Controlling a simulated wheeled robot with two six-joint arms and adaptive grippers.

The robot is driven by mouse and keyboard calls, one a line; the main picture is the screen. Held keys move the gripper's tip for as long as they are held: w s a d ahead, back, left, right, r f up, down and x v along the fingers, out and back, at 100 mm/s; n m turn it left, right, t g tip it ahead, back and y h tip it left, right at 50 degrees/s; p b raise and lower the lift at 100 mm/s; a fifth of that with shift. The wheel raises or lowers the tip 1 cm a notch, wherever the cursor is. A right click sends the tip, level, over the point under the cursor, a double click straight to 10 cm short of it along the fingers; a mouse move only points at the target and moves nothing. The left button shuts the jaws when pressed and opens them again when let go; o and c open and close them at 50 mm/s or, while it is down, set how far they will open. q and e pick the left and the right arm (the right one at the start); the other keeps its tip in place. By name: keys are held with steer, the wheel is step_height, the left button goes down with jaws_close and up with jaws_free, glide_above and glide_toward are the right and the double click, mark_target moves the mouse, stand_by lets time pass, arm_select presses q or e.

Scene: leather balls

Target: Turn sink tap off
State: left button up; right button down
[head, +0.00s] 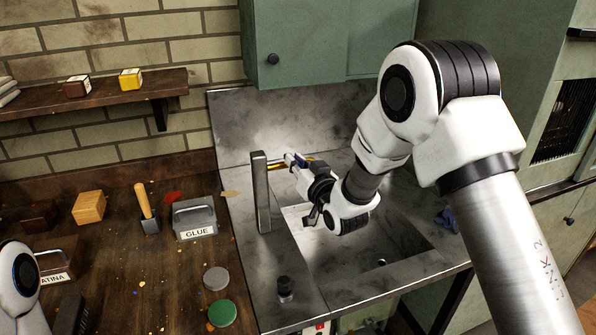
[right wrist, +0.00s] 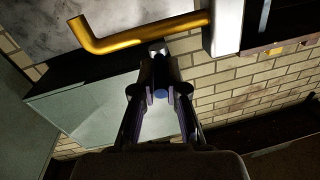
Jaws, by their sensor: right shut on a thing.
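The tap has a grey upright column (head: 261,195) at the left side of the steel sink (head: 411,239) in the head view. Its gold bent pipe (right wrist: 140,35) crosses the top of the right wrist view, joined to the pale column (right wrist: 226,28) at right. My right gripper (head: 296,160) reaches in to the column's upper right. In the right wrist view my right gripper's fingertips (right wrist: 159,50) are together at the pipe's edge, shut on the tap. The exact contact is too small to see.
A green cabinet (head: 315,45) hangs above. A dark knob (head: 285,288) stands on the sink's front left.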

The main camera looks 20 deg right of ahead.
steer(key=shift+a+f+m+h+b, duration=0.2)
steer(key=shift+a+m+h+b, duration=0.15)
steer(key=shift+m+h, duration=0.55)
steer(key=shift+h, duration=0.4)
steer(key=shift+r, duration=0.1)
steer(key=c, duration=1.5)
jaws_free()
steer(key=o, duration=0.3)
steer(key=shift+w, duration=0.15)
steer(key=s, duration=1.2)
steer(key=shift+a, duration=0.15)
